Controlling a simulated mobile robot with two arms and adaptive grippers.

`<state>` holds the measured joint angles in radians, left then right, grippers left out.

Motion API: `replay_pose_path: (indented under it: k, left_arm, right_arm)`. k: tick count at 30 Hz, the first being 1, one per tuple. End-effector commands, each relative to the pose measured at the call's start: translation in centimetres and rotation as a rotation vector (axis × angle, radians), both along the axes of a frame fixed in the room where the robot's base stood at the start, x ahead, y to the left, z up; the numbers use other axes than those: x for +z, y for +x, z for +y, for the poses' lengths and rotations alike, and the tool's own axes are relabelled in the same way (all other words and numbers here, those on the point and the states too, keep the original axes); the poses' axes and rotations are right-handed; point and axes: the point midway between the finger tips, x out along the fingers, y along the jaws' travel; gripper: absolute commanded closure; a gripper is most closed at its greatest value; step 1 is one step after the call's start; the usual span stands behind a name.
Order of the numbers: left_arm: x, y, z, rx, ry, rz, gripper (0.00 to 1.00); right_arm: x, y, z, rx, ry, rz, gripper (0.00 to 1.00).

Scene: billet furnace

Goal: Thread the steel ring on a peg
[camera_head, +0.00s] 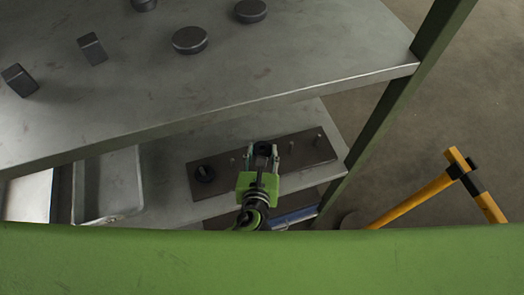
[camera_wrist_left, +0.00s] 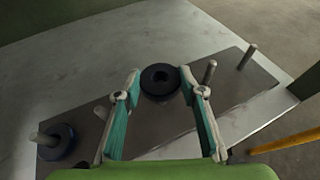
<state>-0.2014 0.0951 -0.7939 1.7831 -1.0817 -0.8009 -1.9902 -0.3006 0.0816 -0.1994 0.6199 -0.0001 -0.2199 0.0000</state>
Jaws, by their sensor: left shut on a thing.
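My left gripper (camera_head: 263,152) reaches over the lower shelf and is shut on a dark steel ring (camera_head: 263,147). In the left wrist view the ring (camera_wrist_left: 160,82) sits between the fingertips with its hole facing up. A brown plate (camera_head: 304,156) with a row of upright pegs lies below. Another dark ring (camera_head: 204,174) is around the plate's left end peg. Two bare pegs, one nearer (camera_wrist_left: 209,71) and one at the end (camera_wrist_left: 248,56), stand right of the held ring. Whether a peg is under the held ring is hidden. My right gripper is not in view.
A steel upper shelf (camera_head: 120,110) holds several dark discs and blocks, and its front edge lies close beyond the gripper. A metal tray (camera_head: 107,183) stands left of the plate. A green post (camera_head: 365,140) and a yellow barrier (camera_head: 415,200) are at the right.

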Motion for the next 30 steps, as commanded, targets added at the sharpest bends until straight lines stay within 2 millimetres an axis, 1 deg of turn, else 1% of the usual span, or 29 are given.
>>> replay_pose_path:
  k: [1,2,3,13,16,20,27,30]
  left_arm:
    - [0.2,0.1,0.0,0.0,0.0,-0.003,0.55]
    - [0.1,0.1,0.0,0.0,0.0,-0.003,0.48]
    - [0.1,0.1,0.0,0.0,0.0,-0.003,0.44]
    - [-0.1,-0.1,0.0,0.0,0.0,0.002,0.44]
    - [0.2,-0.8,0.1,0.0,0.001,0.002,0.44]
    - [1.0,-2.8,0.2,-0.001,-0.001,0.003,0.44]
    - [3.0,-7.6,0.6,-0.001,0.0,0.002,0.44]
    - [3.7,-9.1,0.7,-0.002,-0.001,0.001,0.44]
  right_arm:
    - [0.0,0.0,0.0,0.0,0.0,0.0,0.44]
    - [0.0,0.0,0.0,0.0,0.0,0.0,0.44]
    - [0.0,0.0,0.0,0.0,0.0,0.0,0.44]
    - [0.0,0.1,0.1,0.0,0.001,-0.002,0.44]
    - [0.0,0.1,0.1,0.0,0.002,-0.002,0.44]
    - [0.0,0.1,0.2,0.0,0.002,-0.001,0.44]
    - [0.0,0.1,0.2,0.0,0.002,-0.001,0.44]
    - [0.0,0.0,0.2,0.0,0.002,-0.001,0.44]
